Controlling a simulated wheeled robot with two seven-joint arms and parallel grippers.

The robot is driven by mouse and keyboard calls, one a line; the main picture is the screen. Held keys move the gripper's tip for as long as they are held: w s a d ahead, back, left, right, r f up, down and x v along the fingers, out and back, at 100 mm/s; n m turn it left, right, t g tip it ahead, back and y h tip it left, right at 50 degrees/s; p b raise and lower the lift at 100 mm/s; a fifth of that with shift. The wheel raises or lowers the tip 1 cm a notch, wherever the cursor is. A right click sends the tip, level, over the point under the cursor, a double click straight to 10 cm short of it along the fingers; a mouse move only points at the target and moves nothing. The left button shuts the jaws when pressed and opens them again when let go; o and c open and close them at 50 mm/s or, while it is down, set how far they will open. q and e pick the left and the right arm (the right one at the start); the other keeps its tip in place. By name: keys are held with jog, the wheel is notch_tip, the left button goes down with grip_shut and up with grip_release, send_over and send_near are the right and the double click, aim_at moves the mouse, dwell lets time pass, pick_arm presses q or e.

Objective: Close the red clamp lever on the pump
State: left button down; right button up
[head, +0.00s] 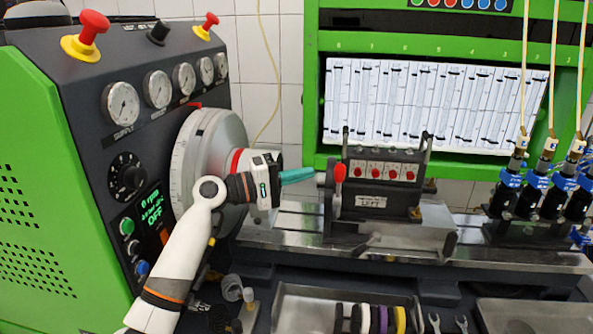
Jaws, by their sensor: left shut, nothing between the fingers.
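The pump (372,203) is a dark block on the metal bench, with several red round parts on its upper face and a label reading LEFT. The clamp lever (340,174) stands about upright at the pump's left side, with a red knob on a metal stem. My left gripper (312,174) has teal fingers, shut and empty, pointing right. Its tips are just left of the red knob in the picture; I cannot tell whether they touch it. My left arm hides part of the grey dial wheel. My right gripper is not in view.
The grey dial wheel (190,152) and control panel (122,104) stand on the left. A metal tray (292,312) with coloured rings lies in front, beside wrenches (434,322). Injectors with blue clamps (537,185) stand on the right.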

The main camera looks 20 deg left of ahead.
aim_at(339, 185)
pick_arm(q)
jog(key=p+x, duration=0.1)
jog(key=x, duration=0.5)
jog(key=shift+d+p, duration=0.1)
jog(key=shift+p, duration=0.25)
jog(key=shift+w+d, duration=0.1)
jog(key=shift+w, duration=0.05)
